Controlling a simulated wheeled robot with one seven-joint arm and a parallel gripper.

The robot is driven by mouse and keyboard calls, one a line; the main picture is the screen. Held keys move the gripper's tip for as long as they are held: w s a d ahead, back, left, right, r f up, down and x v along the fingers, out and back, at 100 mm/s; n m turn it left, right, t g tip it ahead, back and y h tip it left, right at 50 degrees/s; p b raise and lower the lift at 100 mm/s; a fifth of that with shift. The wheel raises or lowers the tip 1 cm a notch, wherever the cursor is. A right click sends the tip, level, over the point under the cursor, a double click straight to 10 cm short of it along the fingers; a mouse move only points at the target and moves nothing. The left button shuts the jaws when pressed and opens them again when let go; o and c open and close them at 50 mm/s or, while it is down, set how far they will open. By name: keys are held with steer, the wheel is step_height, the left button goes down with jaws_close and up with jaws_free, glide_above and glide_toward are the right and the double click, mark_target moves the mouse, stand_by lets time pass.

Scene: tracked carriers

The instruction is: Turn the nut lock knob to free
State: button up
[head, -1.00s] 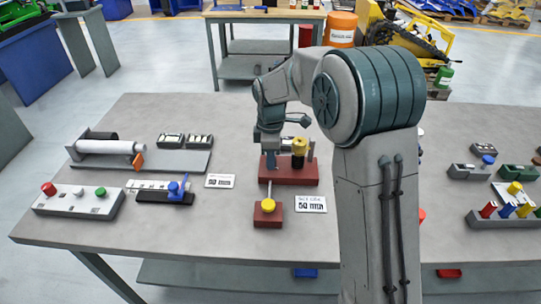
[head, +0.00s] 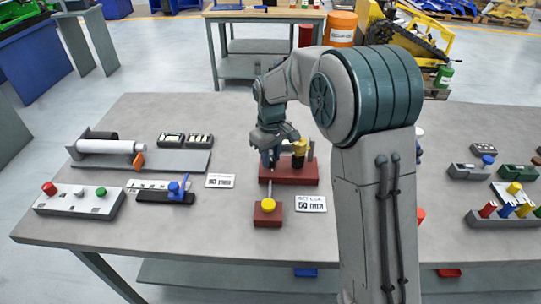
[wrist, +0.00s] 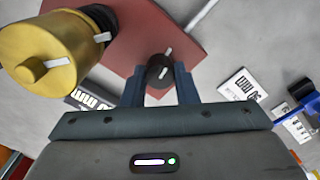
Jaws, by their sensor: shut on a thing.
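The nut lock knob (wrist: 160,66) is a small black round knob with a white pointer line, on a dark red block (wrist: 120,30). My gripper (wrist: 158,82) has its two blue-grey fingers on either side of the knob, shut on it. The pointer line is tilted slightly in the wrist view. In the head view my gripper (head: 270,160) is down at the left part of the red block (head: 292,178), and its hand hides the knob there. A gold cylinder (wrist: 38,50) stands on the same block beside the knob; it also shows in the head view (head: 299,148).
A smaller red block (head: 267,217) with a yellow-tipped lever stands in front, beside a "50 mm" card (head: 311,204). A blue-handled fixture (head: 165,196) and a roller unit (head: 105,147) are to the left. Button boxes (head: 505,212) stand at the right.

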mark_target(271, 158)
steer(key=shift+m, duration=0.5)
steer(key=o, duration=1)
step_height(271, 158, up, 14)
